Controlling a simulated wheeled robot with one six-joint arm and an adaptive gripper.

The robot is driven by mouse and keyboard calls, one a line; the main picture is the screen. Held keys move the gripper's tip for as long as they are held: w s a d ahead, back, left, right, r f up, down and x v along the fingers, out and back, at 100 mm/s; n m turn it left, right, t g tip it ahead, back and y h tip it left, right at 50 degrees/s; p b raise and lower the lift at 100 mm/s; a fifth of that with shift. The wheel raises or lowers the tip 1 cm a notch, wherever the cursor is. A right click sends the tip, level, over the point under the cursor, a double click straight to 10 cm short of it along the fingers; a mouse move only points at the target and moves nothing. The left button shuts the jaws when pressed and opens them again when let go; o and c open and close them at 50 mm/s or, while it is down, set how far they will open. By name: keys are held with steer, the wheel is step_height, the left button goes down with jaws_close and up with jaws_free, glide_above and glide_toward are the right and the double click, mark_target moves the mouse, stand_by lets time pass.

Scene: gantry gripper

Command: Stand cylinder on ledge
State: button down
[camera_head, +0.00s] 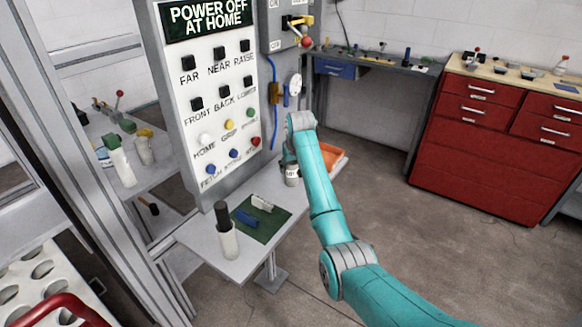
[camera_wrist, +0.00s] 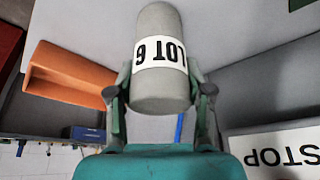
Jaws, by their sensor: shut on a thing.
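A grey cylinder (camera_wrist: 158,95) with a white band reading "LOT 6", upside down in the wrist view, sits between the fingers of my gripper (camera_wrist: 160,90). My gripper is shut on it, with one finger on each side. In the head view the cylinder (camera_head: 292,176) shows small and pale below my gripper (camera_head: 290,160), at the far right end of the grey ledge (camera_head: 195,237) under the control panel. My wrist partly hides it there. I cannot tell whether its base touches the ledge.
An orange bin (camera_head: 332,157) stands just right of the cylinder. On the ledge are a green mat (camera_head: 268,232) with small parts and a white bottle with a dark top (camera_head: 228,235). The button panel (camera_head: 215,95) rises behind. A red drawer cabinet (camera_head: 480,150) stands far right.

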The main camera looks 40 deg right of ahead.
stand_by(0.3)
steer(key=shift+c, duration=2.4)
jaws_free()
steer(key=shift+f, duration=0.15)
steer(key=v, duration=1.2)
steer(key=shift+s, duration=0.1)
